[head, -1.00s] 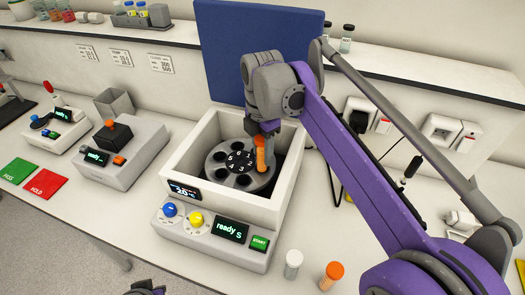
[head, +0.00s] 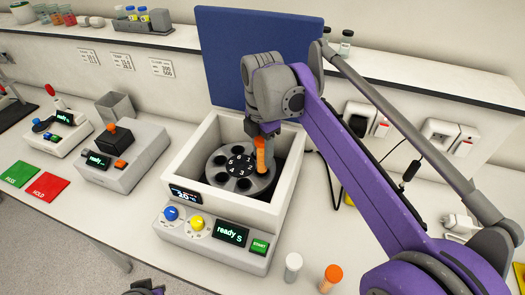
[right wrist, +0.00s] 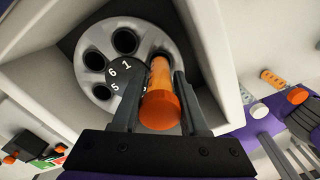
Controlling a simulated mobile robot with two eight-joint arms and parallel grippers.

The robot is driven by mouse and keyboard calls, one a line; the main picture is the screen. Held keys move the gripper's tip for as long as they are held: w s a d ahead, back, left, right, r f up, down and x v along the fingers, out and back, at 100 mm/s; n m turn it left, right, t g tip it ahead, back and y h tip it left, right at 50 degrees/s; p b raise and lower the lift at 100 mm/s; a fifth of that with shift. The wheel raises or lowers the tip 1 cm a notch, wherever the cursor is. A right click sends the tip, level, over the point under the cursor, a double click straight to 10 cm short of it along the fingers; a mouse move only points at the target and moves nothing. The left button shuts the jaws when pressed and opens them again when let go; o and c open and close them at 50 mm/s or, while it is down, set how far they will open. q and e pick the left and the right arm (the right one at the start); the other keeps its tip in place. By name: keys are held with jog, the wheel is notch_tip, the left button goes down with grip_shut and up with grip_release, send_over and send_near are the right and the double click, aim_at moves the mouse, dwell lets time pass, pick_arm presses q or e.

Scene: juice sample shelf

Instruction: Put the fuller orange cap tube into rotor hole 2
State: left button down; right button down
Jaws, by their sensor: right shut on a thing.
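My right gripper (head: 262,133) is shut on an orange cap tube (head: 260,155) above the right side of the rotor (head: 216,166). The tube is roughly upright, cap up, beside the number 2. In the right wrist view its orange cap (right wrist: 160,109) is between the two fingers, with the orange body beyond it over the rotor (right wrist: 95,78). Another orange cap tube (head: 330,279) stands on the bench at the front. Only a bit of my left gripper (head: 145,288) shows at the bottom edge.
The rotor sits inside a white centrifuge (head: 190,147) with raised walls and an open blue lid (head: 250,60). A white cap tube (head: 292,267) stands near the other orange one. Other devices (head: 124,145) stand to the left. A shelf (head: 420,75) runs behind.

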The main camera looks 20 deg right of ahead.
aim_at(263, 163)
jog(key=shift+f+b, duration=0.8)
jog(key=shift+f, duration=1.15)
dwell(0.8)
jog(key=shift+f, duration=0.3)
jog(key=shift+r, duration=0.1)
jog(key=shift+r+p, duration=1.5)
jog(key=shift+r, duration=0.65)
jog(key=shift+f+b, duration=0.75)
jog(key=shift+f, duration=1.2)
dwell(0.5)
